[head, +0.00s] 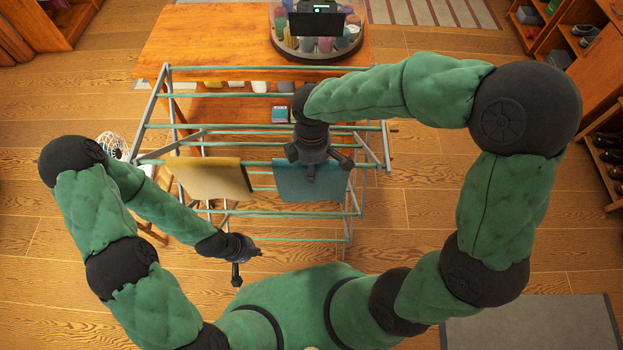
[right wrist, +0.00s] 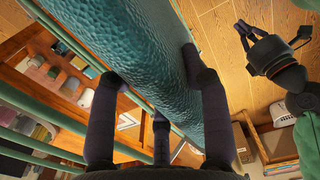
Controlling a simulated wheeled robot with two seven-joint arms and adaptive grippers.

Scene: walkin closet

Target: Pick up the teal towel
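The teal towel (head: 310,183) hangs over a bar of the drying rack (head: 165,95). In the right wrist view the towel (right wrist: 140,45) runs diagonally between my spread fingers. My right gripper (head: 318,165) is over the towel's top edge, pointing down. It is open, with fingers on both sides of the towel (right wrist: 158,85); whether they touch it I cannot tell. My left gripper (head: 248,264) is open and empty, low in front of the rack, left of the towel. It also shows in the right wrist view (right wrist: 245,30).
A yellow towel (head: 212,178) hangs on the rack left of the teal one. A wooden table (head: 215,40) with a glass-domed display (head: 318,45) stands behind. Shelves (head: 575,40) are at the right. Floor right of the rack is clear, with a grey mat (head: 530,325) near the front.

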